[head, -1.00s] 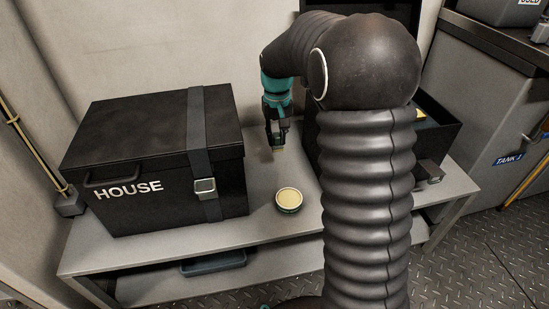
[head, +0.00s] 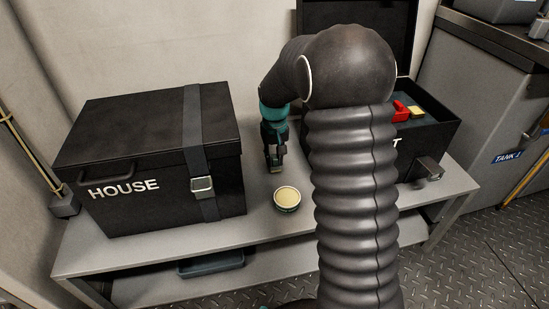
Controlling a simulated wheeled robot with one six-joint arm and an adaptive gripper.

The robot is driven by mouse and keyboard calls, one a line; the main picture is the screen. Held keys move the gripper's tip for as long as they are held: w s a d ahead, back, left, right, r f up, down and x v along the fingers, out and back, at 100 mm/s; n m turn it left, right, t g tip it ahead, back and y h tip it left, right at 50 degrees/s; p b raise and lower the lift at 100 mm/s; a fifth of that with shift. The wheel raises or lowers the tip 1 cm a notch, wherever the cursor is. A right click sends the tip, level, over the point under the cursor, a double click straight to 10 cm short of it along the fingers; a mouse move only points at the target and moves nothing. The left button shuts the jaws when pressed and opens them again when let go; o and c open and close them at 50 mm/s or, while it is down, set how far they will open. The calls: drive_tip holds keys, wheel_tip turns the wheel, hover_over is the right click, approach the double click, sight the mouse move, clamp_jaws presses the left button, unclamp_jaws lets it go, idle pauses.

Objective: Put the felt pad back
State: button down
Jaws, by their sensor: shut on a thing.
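My gripper (head: 275,166) points down over the grey bench between the two black boxes, behind and a little left of a round tin. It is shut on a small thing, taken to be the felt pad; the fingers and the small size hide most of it. I cannot tell if it touches the bench. The round tin (head: 287,199) stands upright on the bench, with a pale yellow top or content. The open black box (head: 420,153) at the right holds a red thing (head: 400,110) and a yellow block (head: 417,112). My arm covers its left part.
A closed black box marked HOUSE (head: 150,187), with a strap and buckle, fills the left of the bench (head: 240,232). A blue tray (head: 211,263) lies on the lower shelf. The wall is close behind. A grey cabinet marked TANK (head: 480,125) stands at the right.

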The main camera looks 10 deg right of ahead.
sight(275, 157)
drive_tip(key=c, duration=1)
unclamp_jaws()
drive_tip(key=shift+f, duration=0.1)
wheel_tip(275, 157, up, 12)
drive_tip(key=p, duration=0.2)
drive_tip(key=s+r+t, duration=0.2)
drive_tip(key=s+r, duration=0.4)
drive_tip(key=s, duration=0.2)
drive_tip(key=s+t, duration=0.1)
drive_tip(key=s, duration=0.6)
drive_tip(key=s+t, duration=0.1)
drive_tip(key=s, duration=0.7)
drive_tip(key=s+t, duration=0.1)
drive_tip(key=s, duration=0.6)
drive_tip(key=shift+s+r+t, duration=0.2)
drive_tip(key=shift+r+t, duration=0.1)
drive_tip(key=shift+r, duration=0.05)
